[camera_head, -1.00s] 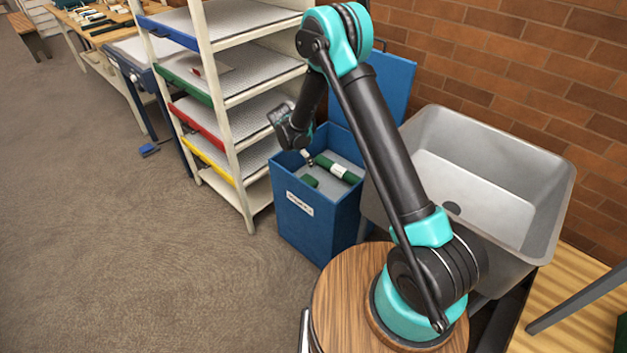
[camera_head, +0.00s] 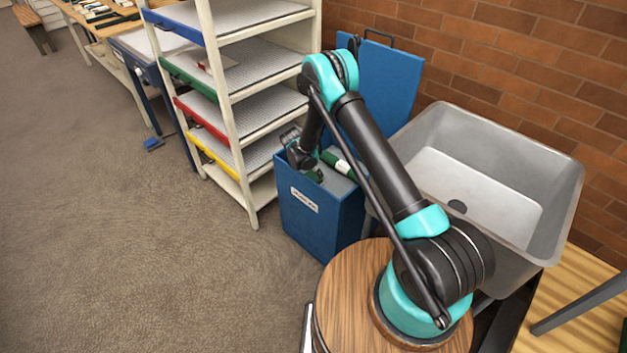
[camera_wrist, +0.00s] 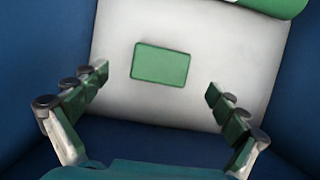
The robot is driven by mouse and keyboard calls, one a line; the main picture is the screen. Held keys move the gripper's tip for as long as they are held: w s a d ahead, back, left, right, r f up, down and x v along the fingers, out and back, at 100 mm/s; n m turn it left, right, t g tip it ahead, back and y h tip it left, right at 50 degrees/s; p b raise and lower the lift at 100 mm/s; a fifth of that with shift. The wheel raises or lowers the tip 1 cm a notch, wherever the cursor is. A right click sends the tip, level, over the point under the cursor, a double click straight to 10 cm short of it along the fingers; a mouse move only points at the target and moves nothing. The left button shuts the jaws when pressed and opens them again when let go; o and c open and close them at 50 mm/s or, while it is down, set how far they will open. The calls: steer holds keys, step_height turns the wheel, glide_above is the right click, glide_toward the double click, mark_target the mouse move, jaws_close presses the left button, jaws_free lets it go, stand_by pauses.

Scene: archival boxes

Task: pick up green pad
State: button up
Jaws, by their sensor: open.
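The green pad (camera_wrist: 160,64) is a small flat rectangle lying on the pale floor of the blue box (camera_head: 325,212). In the wrist view it lies beyond my fingertips, roughly centred between them and touching neither. My gripper (camera_wrist: 157,80) is open and empty, its two fingers spread wide and pointing into the box. In the head view my gripper (camera_head: 312,172) is lowered at the box's opening and partly hides the inside. A green piece at its tip there cannot be told apart from pad or finger.
A green roll with a white band (camera_head: 339,164) lies in the box behind my gripper; its edge shows in the wrist view (camera_wrist: 275,5). The box's walls surround the gripper. A shelf rack (camera_head: 236,115) stands left, a grey sink (camera_head: 490,190) right.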

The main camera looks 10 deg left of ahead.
mark_target(313, 175)
steer(key=shift+x, duration=2.85)
steer(key=shift+c, duration=0.2)
steer(key=c, duration=1.3)
steer(key=shift+o, duration=0.2)
steer(key=shift+r, duration=0.1)
step_height(313, 175, up, 20)
